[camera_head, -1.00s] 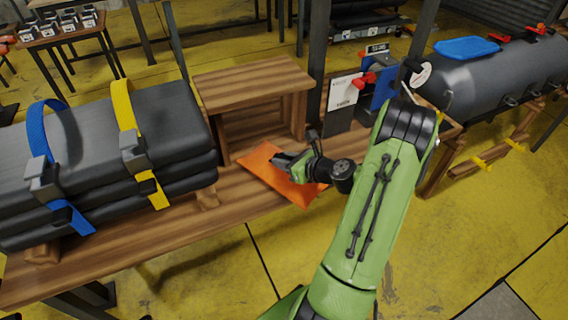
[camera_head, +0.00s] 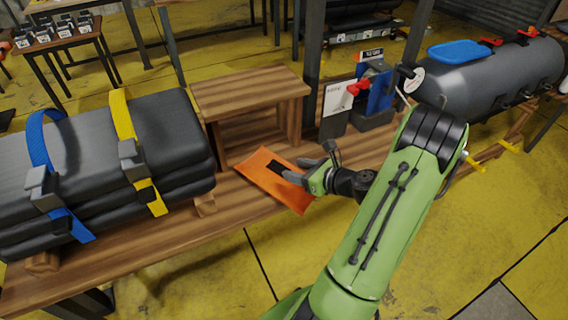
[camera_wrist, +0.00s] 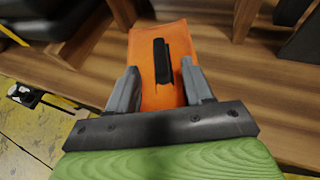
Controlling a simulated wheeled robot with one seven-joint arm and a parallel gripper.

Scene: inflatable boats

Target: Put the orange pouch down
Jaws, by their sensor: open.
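The orange pouch (camera_head: 262,172) lies flat on the wooden bench (camera_head: 190,232), in front of a small wooden shelf. It has a black strip on its upper face. My gripper (camera_head: 293,170) is at the pouch's right end, with its fingers apart and nothing held between them. In the wrist view, the pouch (camera_wrist: 150,38) extends ahead between and beyond the open fingers of my gripper (camera_wrist: 161,84). The black strip (camera_wrist: 162,62) lies clear of both fingers. The near end of the pouch is hidden behind the gripper body.
The small wooden shelf (camera_head: 250,88) stands behind the pouch. Stacked dark folded boats (camera_head: 90,165) with blue and yellow straps fill the bench's left. A card (camera_head: 338,98) and blue holder (camera_head: 380,92) stand to the right. A grey inflated tube (camera_head: 490,78) lies beyond.

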